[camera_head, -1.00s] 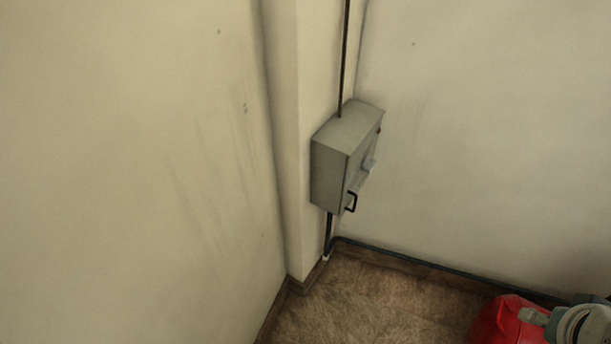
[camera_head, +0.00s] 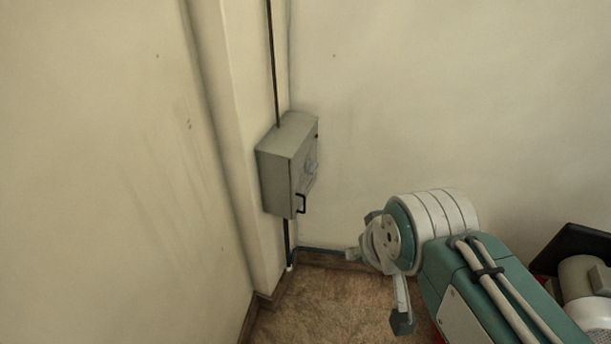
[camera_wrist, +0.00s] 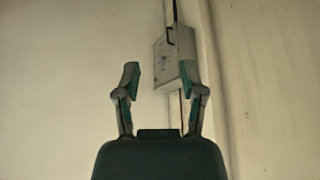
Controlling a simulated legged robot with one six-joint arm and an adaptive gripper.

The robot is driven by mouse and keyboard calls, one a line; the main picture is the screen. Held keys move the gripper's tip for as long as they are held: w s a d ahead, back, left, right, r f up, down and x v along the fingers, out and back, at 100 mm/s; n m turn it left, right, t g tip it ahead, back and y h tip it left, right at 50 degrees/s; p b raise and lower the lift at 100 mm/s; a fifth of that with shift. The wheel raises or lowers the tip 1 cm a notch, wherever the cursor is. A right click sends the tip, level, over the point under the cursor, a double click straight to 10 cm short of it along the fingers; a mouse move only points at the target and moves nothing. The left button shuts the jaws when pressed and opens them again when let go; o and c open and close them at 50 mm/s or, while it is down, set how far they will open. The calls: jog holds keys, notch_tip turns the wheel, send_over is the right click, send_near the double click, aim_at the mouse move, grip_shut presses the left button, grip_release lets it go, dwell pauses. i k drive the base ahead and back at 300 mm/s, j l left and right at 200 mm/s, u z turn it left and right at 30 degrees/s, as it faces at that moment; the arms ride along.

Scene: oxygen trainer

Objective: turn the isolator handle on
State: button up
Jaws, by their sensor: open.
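The grey isolator box (camera_head: 272,180) is mounted by the wall corner, left of centre in the head view. Its front faces right and carries a black U-shaped handle (camera_head: 301,204) low down and a pale grey part (camera_head: 312,166) higher up. I cannot tell which is the isolator handle, or its setting. The wrist view shows the box (camera_wrist: 183,48) beyond my fingers, with the black handle (camera_wrist: 169,35) at its top and the pale part (camera_wrist: 163,62) below. My gripper (camera_wrist: 159,74) is open and empty, apart from the box.
A dark conduit (camera_head: 272,60) rises above the box, and another runs down to the floor. Bare walls stand left and right of the corner. The brown floor (camera_head: 320,310) is clear below the box. A dark object (camera_head: 572,248) shows at the right edge, partly hidden.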

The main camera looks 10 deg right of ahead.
aim_at(311, 166)
jog(key=i+z, duration=0.4)
jog(key=i, duration=0.5)
jog(key=l, duration=0.05)
